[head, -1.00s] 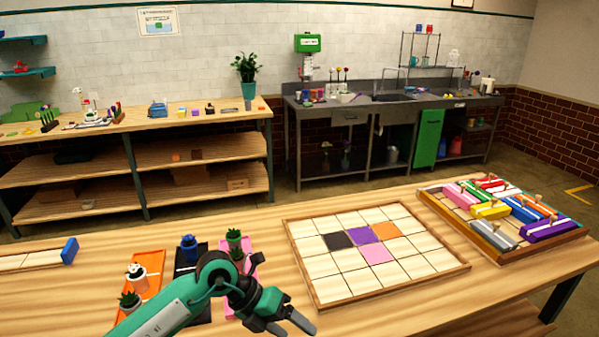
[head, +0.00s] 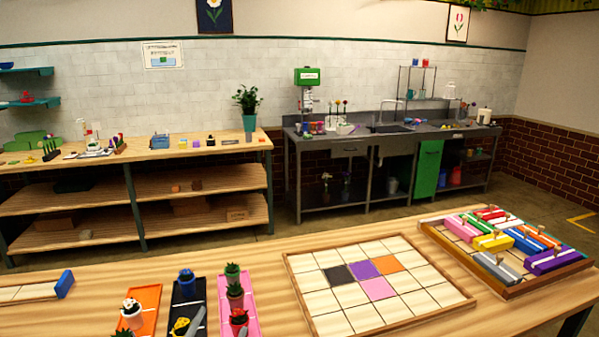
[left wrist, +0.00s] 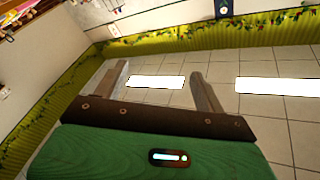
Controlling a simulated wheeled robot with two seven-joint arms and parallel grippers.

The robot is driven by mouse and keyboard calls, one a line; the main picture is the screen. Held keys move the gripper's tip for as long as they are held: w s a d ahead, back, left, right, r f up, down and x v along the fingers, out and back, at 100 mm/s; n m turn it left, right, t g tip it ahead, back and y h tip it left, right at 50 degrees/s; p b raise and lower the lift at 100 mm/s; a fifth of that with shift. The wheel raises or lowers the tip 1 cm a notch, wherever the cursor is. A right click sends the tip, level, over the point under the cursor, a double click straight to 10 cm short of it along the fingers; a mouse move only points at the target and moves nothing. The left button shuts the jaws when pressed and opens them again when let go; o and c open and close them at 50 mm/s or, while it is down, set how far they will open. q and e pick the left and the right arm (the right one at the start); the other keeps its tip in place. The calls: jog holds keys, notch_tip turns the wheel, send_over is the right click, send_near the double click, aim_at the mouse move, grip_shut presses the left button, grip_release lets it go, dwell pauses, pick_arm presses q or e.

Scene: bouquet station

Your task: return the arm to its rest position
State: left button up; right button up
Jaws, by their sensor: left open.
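My left gripper (head: 220,325) shows only as two grey fingertips at the bottom edge of the head view, in front of the black and pink trays. The rest of the left arm is out of that view. In the left wrist view the left gripper (left wrist: 160,70) is open, with its fingers apart and nothing between them. That view faces pale ceiling panels with bright lights and a green flowered wall border (left wrist: 155,44). My right gripper is in neither view.
Small potted plants stand on the orange tray (head: 151,297), black tray (head: 193,289) and pink tray (head: 224,290). A tile board (head: 330,297) lies in the middle of the table. A crate of coloured blocks (head: 510,291) is at the right.

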pick_arm(q)
jog(key=s+a+f+n+g+y, duration=0.25)
jog(key=s+a+f+g, duration=0.2)
jog(key=f, duration=0.35)
jog(key=s+a+f+n+g+y, duration=0.2)
jog(key=s+a+f+n+g, duration=0.15)
jog(key=s+f, duration=0.3)
jog(key=s+f+g+h, duration=0.2)
jog(key=s+f+g, duration=0.65)
jog(key=s, duration=0.55)
notch_tip(320, 180, down, 29)
jog(key=s+a+f+g, duration=0.2)
jog(key=s+a+f, duration=0.1)
jog(key=s+f, duration=1.6)
notch_tip(320, 180, down, 2)
jog(key=shift+s+f+y, duration=0.15)
jog(key=shift+s+y, duration=0.2)
jog(key=shift+s, duration=0.05)
